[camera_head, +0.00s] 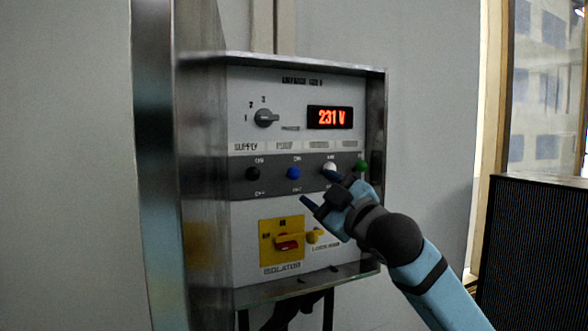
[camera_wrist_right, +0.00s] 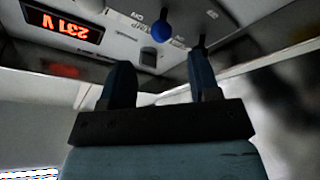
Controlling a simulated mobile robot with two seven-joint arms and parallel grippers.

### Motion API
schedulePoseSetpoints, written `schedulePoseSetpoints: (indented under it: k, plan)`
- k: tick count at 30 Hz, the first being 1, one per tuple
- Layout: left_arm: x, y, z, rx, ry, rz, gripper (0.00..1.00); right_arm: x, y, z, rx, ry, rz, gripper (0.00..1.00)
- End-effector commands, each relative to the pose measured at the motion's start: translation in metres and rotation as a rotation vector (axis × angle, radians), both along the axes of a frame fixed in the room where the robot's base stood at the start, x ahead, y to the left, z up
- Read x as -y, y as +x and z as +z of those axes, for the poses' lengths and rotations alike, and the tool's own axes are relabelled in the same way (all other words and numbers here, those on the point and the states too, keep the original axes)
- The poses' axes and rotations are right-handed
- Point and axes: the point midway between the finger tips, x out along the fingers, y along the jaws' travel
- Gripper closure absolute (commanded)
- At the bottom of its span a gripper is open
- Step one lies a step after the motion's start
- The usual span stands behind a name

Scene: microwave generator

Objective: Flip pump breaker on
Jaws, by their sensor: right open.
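The pump breaker is the blue-knobbed switch (camera_head: 293,173), second from the left in the dark strip of the panel, below a faint label that appears to read PUMP. Its blue knob (camera_wrist_right: 162,33) also shows at the top of the wrist view, beyond the fingertips. Whether it sits up or down is hard to tell. My right gripper (camera_head: 318,188) is open and empty, just right of and below the blue knob; its two fingers (camera_wrist_right: 160,62) point at the panel. I see no clear contact with the knob. My left gripper is not in view.
A black knob (camera_head: 252,174) is left of the blue one; white (camera_head: 330,168) and green (camera_head: 361,166) knobs are right, the white one close to a finger. A red-yellow isolator (camera_head: 287,242) is below. A lit display (camera_head: 330,117) reads 231 V. Metal cabinet walls (camera_head: 205,150) enclose the panel.

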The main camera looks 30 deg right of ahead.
Motion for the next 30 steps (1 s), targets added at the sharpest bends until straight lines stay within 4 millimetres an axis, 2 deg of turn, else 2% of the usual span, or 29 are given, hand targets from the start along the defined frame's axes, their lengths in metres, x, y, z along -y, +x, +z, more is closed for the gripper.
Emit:
schedulePoseSetpoints:
  k: [1,6,12,17,25,26,30]
  plan:
    - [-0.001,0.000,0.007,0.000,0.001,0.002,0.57,-0.002,0.011,0.007,-0.002,0.004,0.001,0.44]
    - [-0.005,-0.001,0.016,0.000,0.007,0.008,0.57,-0.007,0.045,0.016,0.000,0.003,0.001,0.44]
    - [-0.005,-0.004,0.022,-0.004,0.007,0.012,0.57,-0.011,0.071,0.022,-0.001,0.002,0.000,0.44]
    - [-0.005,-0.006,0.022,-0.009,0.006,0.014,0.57,-0.013,0.080,0.022,-0.001,0.001,0.001,0.44]
    - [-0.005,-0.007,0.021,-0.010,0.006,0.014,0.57,-0.013,0.081,0.022,-0.001,0.001,0.001,0.44]
    - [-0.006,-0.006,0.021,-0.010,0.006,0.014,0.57,-0.013,0.081,0.022,-0.001,0.001,0.001,0.48]
    - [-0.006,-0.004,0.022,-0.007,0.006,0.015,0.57,-0.013,0.081,0.022,-0.001,0.001,0.001,0.80]
